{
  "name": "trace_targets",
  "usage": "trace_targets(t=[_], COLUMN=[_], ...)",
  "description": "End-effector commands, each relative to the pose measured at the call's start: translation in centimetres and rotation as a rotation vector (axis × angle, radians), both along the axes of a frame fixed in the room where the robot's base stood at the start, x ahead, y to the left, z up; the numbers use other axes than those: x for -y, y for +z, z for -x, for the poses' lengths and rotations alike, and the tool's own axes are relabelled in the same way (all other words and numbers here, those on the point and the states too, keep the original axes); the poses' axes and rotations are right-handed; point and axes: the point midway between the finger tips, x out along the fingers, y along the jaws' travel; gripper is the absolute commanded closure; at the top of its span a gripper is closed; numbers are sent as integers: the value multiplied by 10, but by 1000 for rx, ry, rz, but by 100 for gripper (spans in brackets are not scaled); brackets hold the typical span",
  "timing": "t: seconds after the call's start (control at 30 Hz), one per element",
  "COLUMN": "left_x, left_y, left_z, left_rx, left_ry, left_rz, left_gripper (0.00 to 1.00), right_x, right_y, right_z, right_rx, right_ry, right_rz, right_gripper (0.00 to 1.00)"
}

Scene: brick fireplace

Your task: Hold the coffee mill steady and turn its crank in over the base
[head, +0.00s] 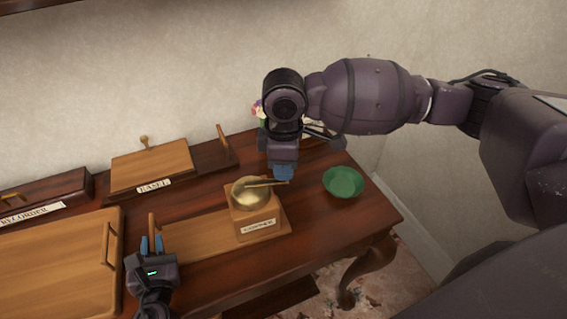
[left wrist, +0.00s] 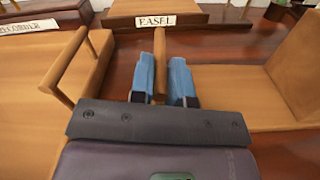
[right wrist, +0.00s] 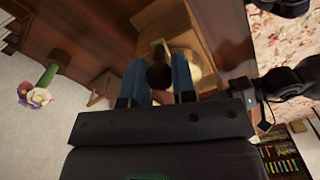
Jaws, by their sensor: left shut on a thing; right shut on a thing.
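The coffee mill (head: 243,224) is a wooden box with a brass dome (head: 247,195) on top, standing on the right end of a long wooden base board (head: 190,236). An upright wooden handle (head: 152,222) rises at the board's left end. My left gripper (head: 152,243) is shut on this handle, which shows between its blue fingers in the left wrist view (left wrist: 159,62). The crank (head: 266,184) reaches right from the dome, beyond the box's edge. My right gripper (head: 284,173) is shut on the crank's dark knob (right wrist: 160,76), and its fingers partly hide the knob.
A green bowl (head: 343,183) stands close right of the mill. A wooden case labelled EASEL (head: 150,165) lies behind, and a large handled wooden case (head: 60,265) lies left of my left gripper. Flowers (right wrist: 36,97) stand near the wall. The table's front edge is close.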

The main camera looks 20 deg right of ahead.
Motion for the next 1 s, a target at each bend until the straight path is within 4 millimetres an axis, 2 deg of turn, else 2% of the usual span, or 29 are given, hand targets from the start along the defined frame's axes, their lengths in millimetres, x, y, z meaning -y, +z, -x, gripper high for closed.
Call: trace_targets(t=[0.37,1.0], left_x=[0,1], left_y=[-1,-1], left_z=[0,0], left_rx=[-1,-1], left_ry=[-2,-3], left_rz=[-3,-3], left_gripper=[100,100], right_x=[-3,-30], right_y=[0,0], right_z=[8,41], right_rx=[-1,-3], right_ry=[-98,-664], right_rz=[-2,-3], right_gripper=[100,100])
